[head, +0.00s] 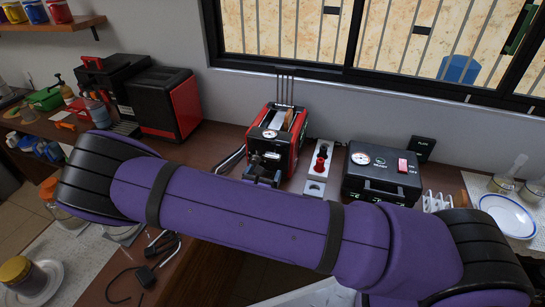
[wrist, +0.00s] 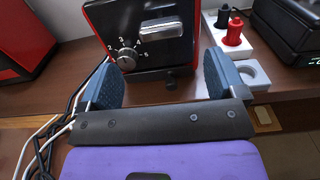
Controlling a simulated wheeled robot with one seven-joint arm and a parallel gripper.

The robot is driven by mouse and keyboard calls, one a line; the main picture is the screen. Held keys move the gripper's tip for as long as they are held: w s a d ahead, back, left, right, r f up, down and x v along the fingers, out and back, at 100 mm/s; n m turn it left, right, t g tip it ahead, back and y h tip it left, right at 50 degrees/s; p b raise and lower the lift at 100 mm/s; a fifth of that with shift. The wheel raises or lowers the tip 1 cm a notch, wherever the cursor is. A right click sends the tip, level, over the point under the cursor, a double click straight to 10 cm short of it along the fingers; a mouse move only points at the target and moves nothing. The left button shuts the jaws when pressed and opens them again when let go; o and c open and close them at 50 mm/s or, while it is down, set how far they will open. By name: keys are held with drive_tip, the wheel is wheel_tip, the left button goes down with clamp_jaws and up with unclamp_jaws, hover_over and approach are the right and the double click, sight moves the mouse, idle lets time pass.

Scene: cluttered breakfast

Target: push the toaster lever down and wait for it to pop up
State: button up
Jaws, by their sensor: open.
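The red and black toaster (head: 291,152) stands on the brown counter below the window, with what looks like a bread slice (head: 288,121) in its top. In the wrist view the toaster's dark front (wrist: 150,58) fills the upper middle. It carries a silver horizontal lever (wrist: 161,29) and a numbered dial (wrist: 127,58) to its lower left. My gripper (wrist: 163,66) is open and empty, its two blue-grey fingers apart in front of the toaster's lower front, below the lever in the picture. In the head view my gripper (head: 263,172) partly hides the toaster's front.
A white strip with red and black plugs (head: 320,160) lies just right of the toaster. A black case with a gauge and red switch (head: 383,175) is farther right. Cables (wrist: 60,125) lie at the left.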

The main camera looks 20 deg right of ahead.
sight(271, 159)
drive_tip(key=x, duration=0.9)
drive_tip(key=shift+w+d, duration=0.1)
drive_tip(key=c, duration=1.3)
drive_tip(key=shift+f, duration=2.9)
drive_tip(key=o, duration=1.3)
drive_tip(key=v, duration=1.1)
drive_tip(key=shift+w+d+r, duration=0.1)
